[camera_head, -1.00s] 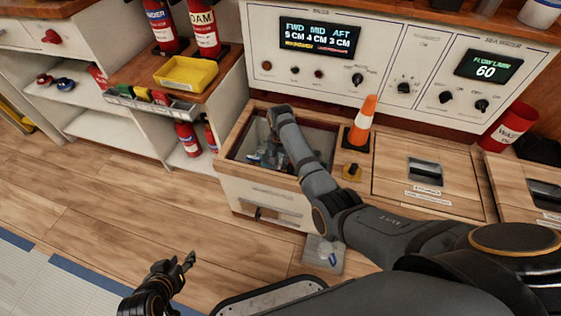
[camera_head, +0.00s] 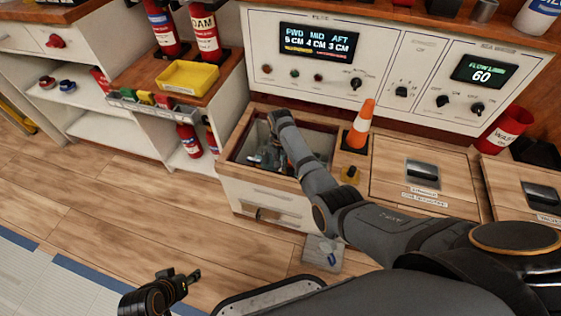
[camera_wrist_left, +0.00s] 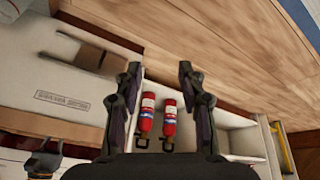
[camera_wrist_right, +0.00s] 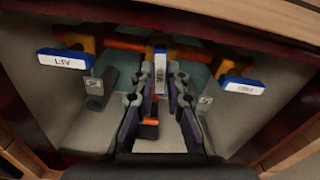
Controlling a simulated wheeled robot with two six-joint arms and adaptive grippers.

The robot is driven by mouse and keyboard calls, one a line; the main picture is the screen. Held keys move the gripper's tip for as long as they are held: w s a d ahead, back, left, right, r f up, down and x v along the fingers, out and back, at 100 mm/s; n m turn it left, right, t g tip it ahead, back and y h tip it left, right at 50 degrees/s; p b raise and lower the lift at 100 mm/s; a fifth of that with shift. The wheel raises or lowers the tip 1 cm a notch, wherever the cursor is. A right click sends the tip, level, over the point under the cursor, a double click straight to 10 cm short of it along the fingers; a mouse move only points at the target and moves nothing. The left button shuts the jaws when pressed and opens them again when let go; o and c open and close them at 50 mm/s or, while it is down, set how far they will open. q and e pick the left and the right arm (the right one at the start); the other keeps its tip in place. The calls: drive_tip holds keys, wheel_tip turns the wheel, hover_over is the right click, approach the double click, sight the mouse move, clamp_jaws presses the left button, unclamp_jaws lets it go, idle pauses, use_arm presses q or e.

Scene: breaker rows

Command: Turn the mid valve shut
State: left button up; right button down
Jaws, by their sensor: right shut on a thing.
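The mid valve's blue handle (camera_wrist_right: 160,54) with a white label is the middle one of three in the right wrist view. It points lengthwise between my fingers, and its lower part is partly hidden by them. My right gripper (camera_wrist_right: 159,72) is closed on it, with a finger on each side. The left (camera_wrist_right: 66,59) and right (camera_wrist_right: 241,85) blue handles lie crosswise on orange fittings.
The panel display (camera_head: 318,42) reads FWD 5, MID 4, AFT 3 CM. A yellow tray (camera_head: 187,75) and fire extinguishers (camera_head: 188,140) are at left. The floor (camera_head: 110,210) is clear.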

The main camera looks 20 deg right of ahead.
drive_tip(key=n+p, duration=0.3)
drive_tip(key=shift+r+n, duration=0.25)
drive_tip(key=shift+n, duration=0.05)
drive_tip(key=n+p, duration=0.1)
drive_tip(key=n, duration=0.1)
drive_tip(key=shift+f+n, duration=0.1)
drive_tip(key=shift+n, duration=0.2)
use_arm(q)
wheel_tip(320, 180, up, 6)
drive_tip(key=s+a+g+y+p, duration=0.1)
drive_tip(key=s+a+g, duration=0.1)
drive_tip(key=g, duration=0.1)
use_arm(e)
drive_tip(key=shift+n, duration=1)
drive_tip(key=n+p, duration=0.1)
drive_tip(key=n, duration=0.6)
drive_tip(key=shift+f, duration=0.1)
use_arm(q)
drive_tip(key=f, duration=0.3)
drive_tip(key=w+a+f, duration=0.1)
drive_tip(key=shift+a+f, duration=0.1)
drive_tip(key=shift+f, duration=0.15)
use_arm(e)
drive_tip(key=shift+n, duration=0.3)
use_arm(q)
drive_tip(key=shift+f, duration=0.15)
use_arm(e)
drive_tip(key=shift+n, duration=0.3)
